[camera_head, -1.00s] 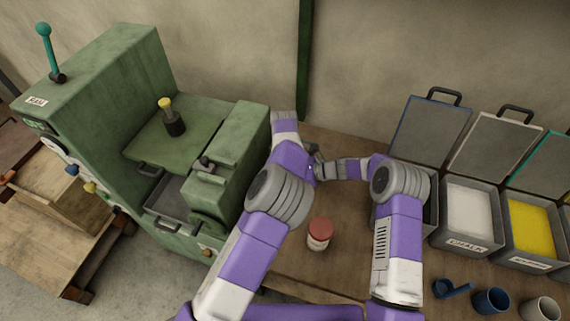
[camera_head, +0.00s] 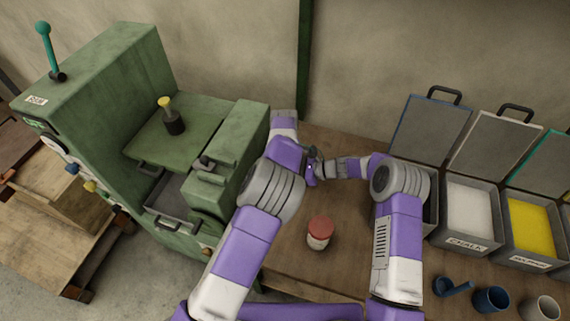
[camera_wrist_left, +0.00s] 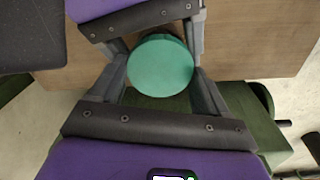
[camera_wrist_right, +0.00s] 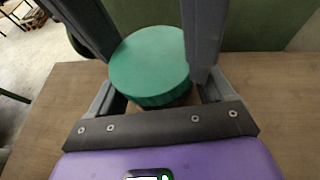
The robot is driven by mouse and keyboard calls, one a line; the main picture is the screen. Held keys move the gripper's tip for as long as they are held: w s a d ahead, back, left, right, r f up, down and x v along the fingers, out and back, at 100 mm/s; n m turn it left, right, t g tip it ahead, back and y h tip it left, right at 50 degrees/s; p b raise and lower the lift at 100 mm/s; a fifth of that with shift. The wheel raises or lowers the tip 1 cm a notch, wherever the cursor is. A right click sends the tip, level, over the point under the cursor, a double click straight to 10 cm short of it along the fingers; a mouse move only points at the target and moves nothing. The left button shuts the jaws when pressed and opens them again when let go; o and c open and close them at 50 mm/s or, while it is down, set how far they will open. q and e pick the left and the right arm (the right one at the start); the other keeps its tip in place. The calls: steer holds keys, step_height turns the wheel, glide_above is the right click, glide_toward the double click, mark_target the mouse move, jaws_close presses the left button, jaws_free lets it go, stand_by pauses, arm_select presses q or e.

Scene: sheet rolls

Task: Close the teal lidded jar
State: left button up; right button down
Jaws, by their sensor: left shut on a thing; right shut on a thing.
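The teal jar lid (camera_wrist_left: 160,65) is a round disc seen from above in the left wrist view. It also shows in the right wrist view (camera_wrist_right: 150,62). My left gripper (camera_head: 311,156) reaches down from above, its fingers shut on the two sides of the lid. My right gripper (camera_wrist_right: 160,98) comes in from the side, lower down, its fingers shut around the jar body (camera_wrist_right: 178,100). The body is mostly hidden beneath the lid. I cannot tell whether the lid is fully seated. In the head view my arms and hands hide the jar.
A red-lidded jar (camera_head: 319,232) stands on the table between my arms. A green machine (camera_head: 140,130) stands at the left.

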arm_select(q)
steer(key=o, duration=1.1)
steer(key=shift+o, duration=0.2)
steer(key=shift+w, duration=0.1)
arm_select(e)
steer(key=shift+s+a+r, duration=0.1)
steer(key=shift+a, duration=0.1)
arm_select(q)
steer(key=shift+s+r, duration=0.2)
steer(key=shift+r, duration=2.1)
arm_select(e)
steer(key=shift+d, duration=0.15)
arm_select(q)
steer(key=shift+c, duration=0.3)
